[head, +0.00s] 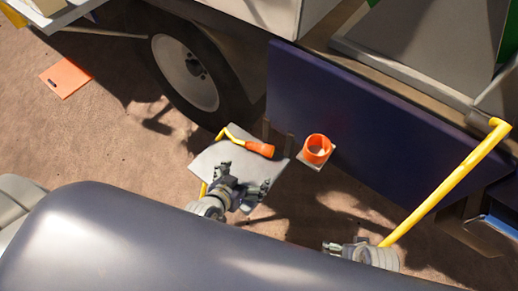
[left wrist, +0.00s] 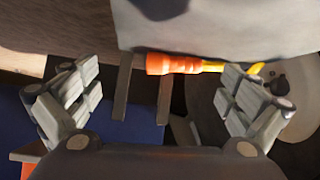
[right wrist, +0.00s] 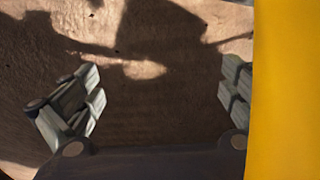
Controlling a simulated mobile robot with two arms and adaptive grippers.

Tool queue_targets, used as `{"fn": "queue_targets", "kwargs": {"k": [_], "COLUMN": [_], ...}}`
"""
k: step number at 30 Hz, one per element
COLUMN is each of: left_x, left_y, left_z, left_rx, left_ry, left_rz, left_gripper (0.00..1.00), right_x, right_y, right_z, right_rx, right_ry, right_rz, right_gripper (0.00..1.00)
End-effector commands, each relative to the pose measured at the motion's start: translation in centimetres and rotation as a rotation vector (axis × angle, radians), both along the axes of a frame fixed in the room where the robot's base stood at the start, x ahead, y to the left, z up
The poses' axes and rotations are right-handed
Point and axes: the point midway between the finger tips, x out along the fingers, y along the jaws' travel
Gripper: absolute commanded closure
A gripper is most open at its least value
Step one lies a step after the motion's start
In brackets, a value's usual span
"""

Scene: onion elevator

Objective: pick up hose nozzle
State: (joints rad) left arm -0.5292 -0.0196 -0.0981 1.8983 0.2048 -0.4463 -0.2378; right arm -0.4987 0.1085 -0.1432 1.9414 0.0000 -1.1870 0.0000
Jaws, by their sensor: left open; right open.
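The hose nozzle (head: 261,149), orange with a yellow curved end, lies on a small grey plate (head: 213,158) near the wheel. My left gripper (head: 242,182) is open and empty over the near side of the plate, just short of the nozzle. In the left wrist view the nozzle (left wrist: 172,64) lies crosswise at the plate's edge, between the open fingers in the picture but not gripped. My right gripper (head: 328,247) is open and empty, low at the right in the head view. The right wrist view shows only ground between its fingers (right wrist: 160,88).
An orange ring-shaped holder (head: 317,150) stands right of the plate. A vehicle with a tire (head: 196,72) and dark blue panel (head: 350,125) blocks the far side. A yellow bar (head: 445,185) rises close to my right gripper. An orange sheet (head: 66,77) lies on the ground.

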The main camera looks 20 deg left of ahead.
Motion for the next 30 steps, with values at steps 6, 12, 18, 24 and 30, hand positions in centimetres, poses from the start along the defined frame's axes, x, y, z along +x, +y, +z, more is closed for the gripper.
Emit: {"fn": "queue_targets", "kwargs": {"k": [6, 12, 18, 24, 30], "left_x": [1.7, 2.6, 5.3, 7.0, 7.8], "left_y": [0.4, 0.7, 0.5, 0.4, 0.4], "left_z": [-0.1, -0.1, -1.2, -1.9, -2.2], "left_rx": [-0.023, -0.023, -0.023, -0.024, -0.024], "left_ry": [-0.177, -0.233, -0.236, -0.234, -0.234], "left_rz": [0.087, 0.120, 0.121, 0.120, 0.120], "left_gripper": [0.00, 0.00, 0.00, 0.00, 0.00], "right_x": [-0.5, -0.4, 0.1, 0.2, 0.3], "right_y": [0.0, 0.0, 0.0, 0.0, 0.0], "right_z": [-3.3, -3.8, -1.5, 0.3, 1.3], "right_rx": [-0.001, 0.000, 0.001, 0.001, 0.000], "right_ry": [0.012, 0.010, -0.005, -0.010, -0.016], "right_rz": [0.002, 0.002, 0.000, -0.002, -0.002], "right_gripper": [0.00, 0.00, 0.00, 0.00, 0.00]}}
